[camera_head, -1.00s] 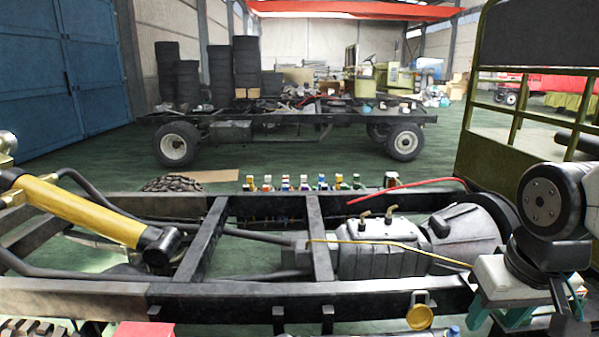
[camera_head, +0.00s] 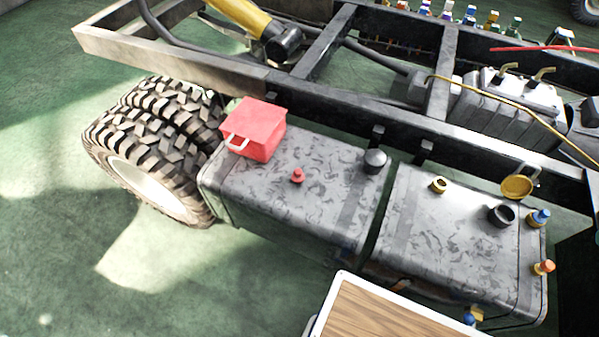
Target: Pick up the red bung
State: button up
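The red bung (camera_head: 298,176) is a small red stopper with a knob-like top. It stands upright on the top of the left grey tank (camera_head: 270,205), just right of and in front of a red box. Nothing touches it from above and its whole outline shows. My gripper and arm are not in this view.
A red box (camera_head: 254,128) with a white handle sits on the tank's left end. A black cap (camera_head: 375,161) is at its right. The right tank (camera_head: 440,240) bears a gold ring (camera_head: 439,185) and a black ring (camera_head: 501,215). A wood-topped surface (camera_head: 390,315) is at the front.

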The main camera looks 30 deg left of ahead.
aim_at(298, 177)
jog(key=u, duration=1.25)
